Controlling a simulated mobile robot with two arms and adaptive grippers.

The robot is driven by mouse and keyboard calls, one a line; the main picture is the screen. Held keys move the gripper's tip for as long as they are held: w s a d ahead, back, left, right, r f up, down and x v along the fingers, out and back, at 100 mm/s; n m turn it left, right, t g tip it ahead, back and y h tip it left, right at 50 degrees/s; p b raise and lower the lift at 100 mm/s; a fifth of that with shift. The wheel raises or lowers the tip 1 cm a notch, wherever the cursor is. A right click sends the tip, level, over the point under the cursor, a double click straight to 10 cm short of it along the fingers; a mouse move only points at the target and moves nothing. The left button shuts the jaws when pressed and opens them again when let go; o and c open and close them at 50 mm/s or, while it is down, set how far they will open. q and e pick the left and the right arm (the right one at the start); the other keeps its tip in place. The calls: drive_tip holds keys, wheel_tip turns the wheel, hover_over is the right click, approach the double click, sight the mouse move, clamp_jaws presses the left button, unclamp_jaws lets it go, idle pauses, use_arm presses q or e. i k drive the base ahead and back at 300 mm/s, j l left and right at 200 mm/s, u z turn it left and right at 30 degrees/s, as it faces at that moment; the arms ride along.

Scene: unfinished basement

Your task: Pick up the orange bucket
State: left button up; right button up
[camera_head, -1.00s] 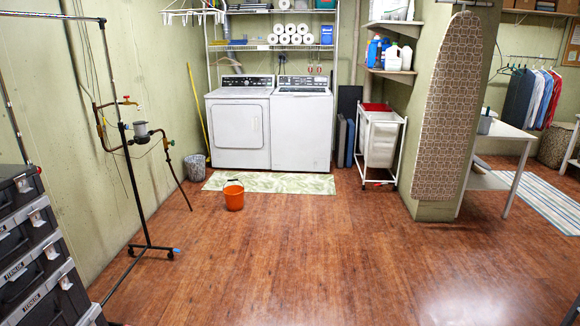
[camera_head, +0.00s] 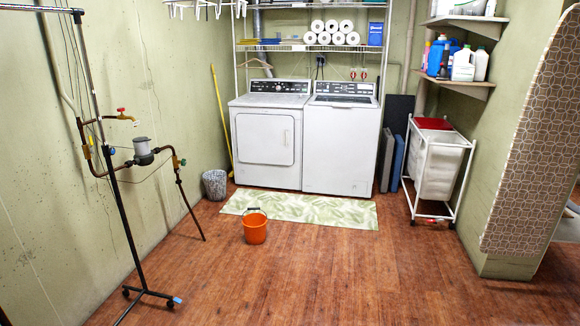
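The orange bucket (camera_head: 255,231) stands upright on the wooden floor, just in front of the pale green leaf-patterned mat (camera_head: 330,210). A dark handle shows raised above its rim. It is some way ahead of me, a little left of the middle of the head view. Neither of my grippers shows in this view.
A black metal rack (camera_head: 121,220) stands on the left, its wheeled foot on the floor. Behind the mat are a white dryer (camera_head: 265,140) and a white washer (camera_head: 341,150). A white laundry cart (camera_head: 437,170) stands right. The floor before the bucket is clear.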

sight(255, 225)
drive_tip(key=i+j+u, duration=0.1)
drive_tip(key=i+u, duration=0.25)
drive_tip(key=i, duration=0.6)
drive_tip(key=i+l+u, duration=0.15)
drive_tip(key=i+u, duration=0.2)
drive_tip(key=i, duration=0.6)
drive_tip(key=i+z, duration=0.25)
drive_tip(key=i, duration=0.4)
drive_tip(key=i+z, duration=0.25)
drive_tip(key=i, duration=0.4)
drive_tip(key=i+j+z, duration=0.25)
drive_tip(key=i, duration=0.35)
